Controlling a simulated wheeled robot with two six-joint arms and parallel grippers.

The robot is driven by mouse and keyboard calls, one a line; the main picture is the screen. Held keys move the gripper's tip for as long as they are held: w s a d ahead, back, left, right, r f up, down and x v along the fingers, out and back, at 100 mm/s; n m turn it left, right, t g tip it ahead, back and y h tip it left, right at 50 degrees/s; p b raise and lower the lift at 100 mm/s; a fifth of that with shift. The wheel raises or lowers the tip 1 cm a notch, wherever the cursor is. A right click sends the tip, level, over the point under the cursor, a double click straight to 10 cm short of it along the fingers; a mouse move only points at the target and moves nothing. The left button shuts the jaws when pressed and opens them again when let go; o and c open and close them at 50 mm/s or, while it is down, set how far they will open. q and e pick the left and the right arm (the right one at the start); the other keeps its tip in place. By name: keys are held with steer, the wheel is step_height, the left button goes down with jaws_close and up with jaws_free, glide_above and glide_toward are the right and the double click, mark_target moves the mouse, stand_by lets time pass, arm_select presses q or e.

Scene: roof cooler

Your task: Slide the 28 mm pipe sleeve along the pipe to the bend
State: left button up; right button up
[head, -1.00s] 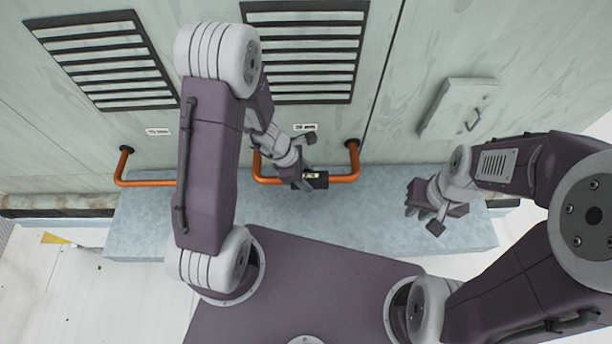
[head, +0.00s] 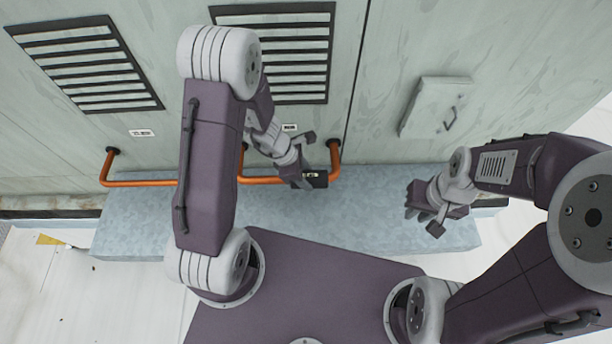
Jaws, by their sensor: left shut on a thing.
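The black pipe sleeve (head: 317,179), with a small pale label, sits on the front run of the right orange pipe (head: 262,180). It is close to the pipe's right bend (head: 334,170), where the pipe turns back to the wall. My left gripper (head: 304,165) reaches down to the sleeve from the upper left and is shut on it, covering its left part. My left forearm hides part of the pipework. My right gripper (head: 424,209) is away to the right above the ledge, with no object visible in it; its finger gap is unclear.
A second orange pipe (head: 140,183) is at the left. Louvred vents (head: 86,63) and a small hatch with a handle (head: 436,107) are on the pale wall. A blue-grey ledge (head: 370,220) runs below the pipes, bare between my grippers.

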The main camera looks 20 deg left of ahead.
arm_select(q)
steer(key=shift+s+a, duration=0.1)
steer(key=shift+a, duration=0.2)
steer(key=o, duration=1.4)
steer(key=shift+a, duration=0.15)
steer(key=shift+d, duration=0.2)
steer(key=p+v, duration=0.3)
steer(key=v, duration=0.5)
steer(key=shift+a+r, duration=0.15)
steer(key=shift+r, duration=0.05)
steer(key=shift+s+a+r, duration=0.1)
steer(key=shift+r, duration=0.2)
arm_select(e)
steer(key=r, duration=0.3)
steer(key=shift+a+r, duration=0.2)
steer(key=shift+a, duration=0.1)
arm_select(q)
steer(key=shift+f, duration=0.15)
arm_select(e)
steer(key=shift+f, duration=0.1)
